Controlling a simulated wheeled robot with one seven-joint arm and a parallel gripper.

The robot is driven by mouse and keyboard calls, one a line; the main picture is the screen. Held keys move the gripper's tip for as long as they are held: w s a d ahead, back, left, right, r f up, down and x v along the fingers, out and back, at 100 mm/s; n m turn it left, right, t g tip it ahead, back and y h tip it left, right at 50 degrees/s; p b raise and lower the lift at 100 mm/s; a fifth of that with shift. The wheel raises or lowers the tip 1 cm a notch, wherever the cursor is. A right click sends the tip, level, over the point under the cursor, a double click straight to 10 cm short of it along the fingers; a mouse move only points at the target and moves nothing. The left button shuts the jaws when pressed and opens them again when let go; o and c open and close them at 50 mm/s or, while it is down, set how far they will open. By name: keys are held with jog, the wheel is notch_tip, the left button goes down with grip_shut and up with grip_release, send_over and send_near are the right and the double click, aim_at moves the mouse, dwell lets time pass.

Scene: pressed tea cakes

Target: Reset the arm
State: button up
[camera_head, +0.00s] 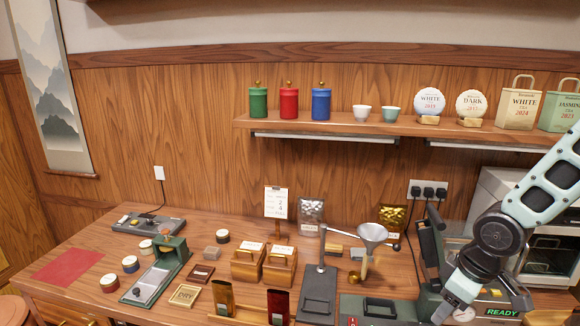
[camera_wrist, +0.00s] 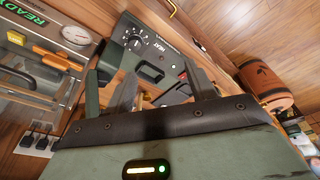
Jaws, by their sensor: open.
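My arm comes in from the right edge in the head view and bends down to the front right of the counter. My gripper (camera_wrist: 150,85) shows in the wrist view with its grey fingers spread apart and nothing seen between them. Beyond the fingers is a green device (camera_wrist: 150,55) with a dial and the word HEAT. In the head view the gripper end is low in the frame, near a green machine with a lit READY sign (camera_head: 502,312); its fingers are not clear there.
The wooden counter (camera_head: 95,235) holds a red mat (camera_head: 68,267), a green press (camera_head: 160,270), wooden boxes (camera_head: 248,264), a funnel on a stand (camera_head: 372,235) and small tins. A shelf (camera_head: 340,127) above carries canisters, cups, tea cakes and bags. A steel oven (camera_head: 545,255) stands behind my arm.

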jog(key=s+a+r+g+b, duration=0.2)
jog(key=s+a+b, duration=0.5)
jog(key=s+a, duration=1.1)
jog(key=a, duration=0.3)
jog(key=shift+a+r+n+h+b, duration=0.25)
jog(key=shift+n+h+b, duration=0.05)
jog(key=shift+b, duration=0.1)
